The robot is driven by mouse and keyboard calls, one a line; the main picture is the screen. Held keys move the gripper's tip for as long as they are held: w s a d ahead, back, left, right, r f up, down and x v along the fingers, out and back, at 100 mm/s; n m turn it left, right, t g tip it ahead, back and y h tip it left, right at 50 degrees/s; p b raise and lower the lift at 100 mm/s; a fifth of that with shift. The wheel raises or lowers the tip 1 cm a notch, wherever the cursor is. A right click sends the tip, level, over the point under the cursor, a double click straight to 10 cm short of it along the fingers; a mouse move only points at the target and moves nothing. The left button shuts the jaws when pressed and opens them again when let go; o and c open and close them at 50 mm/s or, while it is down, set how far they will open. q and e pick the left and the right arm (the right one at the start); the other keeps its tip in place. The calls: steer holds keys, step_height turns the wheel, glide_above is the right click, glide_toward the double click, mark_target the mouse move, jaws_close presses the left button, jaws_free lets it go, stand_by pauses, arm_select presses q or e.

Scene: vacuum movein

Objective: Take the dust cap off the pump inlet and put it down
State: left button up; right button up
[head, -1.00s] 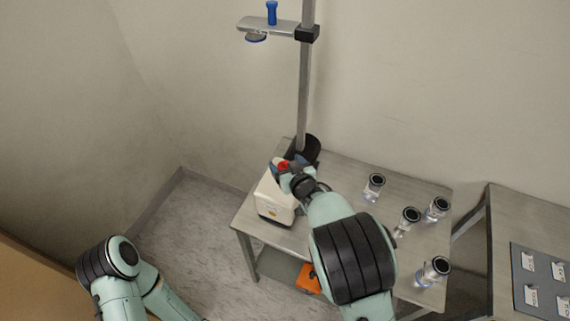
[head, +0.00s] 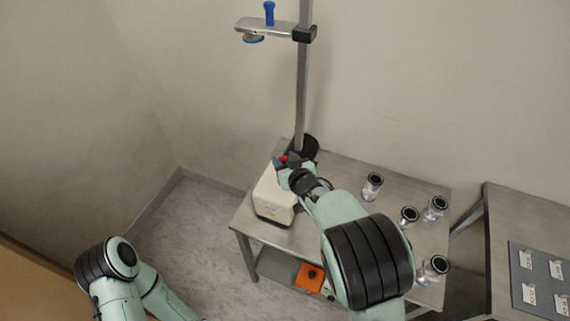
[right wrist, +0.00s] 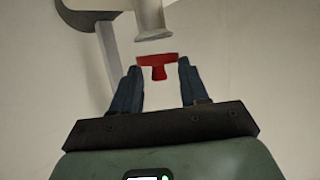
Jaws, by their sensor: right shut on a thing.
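The red dust cap (right wrist: 158,64) is between the fingers of my right gripper (right wrist: 159,72) in the right wrist view, and the gripper is shut on it. In the head view, my right gripper (head: 282,164) is at the top of the white pump (head: 273,199), with only a little red of the cap showing. A flanged metal tube (right wrist: 152,20) lies just beyond the cap in the wrist view. The inlet is hidden in the head view, so I cannot tell whether the cap still touches it. My left arm is at the lower left; its gripper is out of view.
A metal pole (head: 302,90) with a side bracket (head: 265,27) stands behind the pump. Several glass jars with dark rims stand on the right of the steel table (head: 345,188). An orange box (head: 310,277) sits on the lower shelf. A second table (head: 500,217) stands at right.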

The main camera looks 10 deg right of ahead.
arm_select(q)
steer(key=shift+w+r+p, duration=0.3)
steer(key=shift+r+p, duration=0.2)
steer(key=shift+r, duration=0.1)
steer(key=shift+w+r+p, duration=0.3)
steer(key=shift+r+p, duration=0.2)
steer(key=shift+r, duration=0.1)
steer(key=shift+w+r+p, duration=0.3)
steer(key=shift+r+p, duration=0.2)
steer(key=shift+r, duration=0.1)
arm_select(e)
step_height(320, 180, up, 21)
steer(key=shift+f, duration=0.1)
